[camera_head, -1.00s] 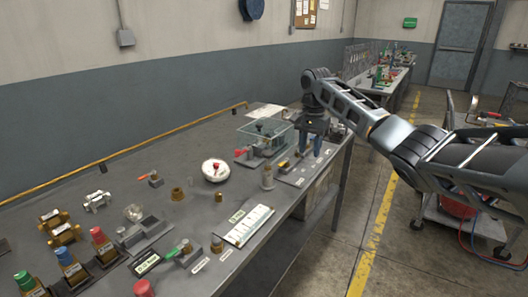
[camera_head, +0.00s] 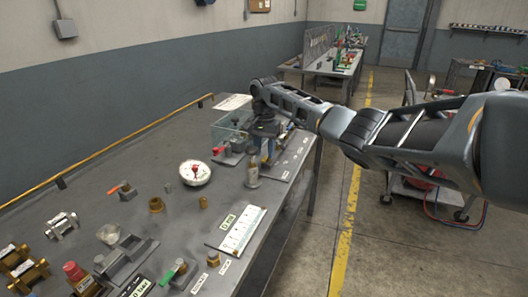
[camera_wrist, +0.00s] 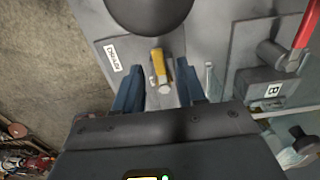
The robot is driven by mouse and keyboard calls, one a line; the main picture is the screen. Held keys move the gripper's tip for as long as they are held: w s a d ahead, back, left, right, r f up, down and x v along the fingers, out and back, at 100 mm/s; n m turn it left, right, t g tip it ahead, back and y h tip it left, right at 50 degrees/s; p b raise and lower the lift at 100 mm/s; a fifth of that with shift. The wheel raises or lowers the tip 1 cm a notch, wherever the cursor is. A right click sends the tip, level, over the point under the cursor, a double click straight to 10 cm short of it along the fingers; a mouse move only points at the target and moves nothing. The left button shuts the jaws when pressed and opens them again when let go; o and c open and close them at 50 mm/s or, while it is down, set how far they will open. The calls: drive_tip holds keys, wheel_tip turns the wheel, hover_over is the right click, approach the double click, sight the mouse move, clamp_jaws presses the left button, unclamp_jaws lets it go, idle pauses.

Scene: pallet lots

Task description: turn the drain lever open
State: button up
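The yellow-handled lever (camera_wrist: 157,62), apparently the drain lever, shows in the wrist view on a grey plate, with a pale metal end toward me. A small white label (camera_wrist: 112,58), too small to read surely, lies to its left. My gripper (camera_wrist: 158,88) is open, with one blue finger on each side of the lever and visible gaps between. I cannot tell how far the fingertips are above the plate. In the head view my gripper (camera_head: 267,152) points down over the bench's right part, and it hides the lever there.
A dark round object (camera_wrist: 150,12) covers the top. In the head view, a clear box (camera_head: 228,128), a bottle-like fitting (camera_head: 252,174) and a white dial (camera_head: 195,173) are close by.

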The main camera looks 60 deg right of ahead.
drive_tip(key=shift+f, duration=0.65)
clamp_jaws()
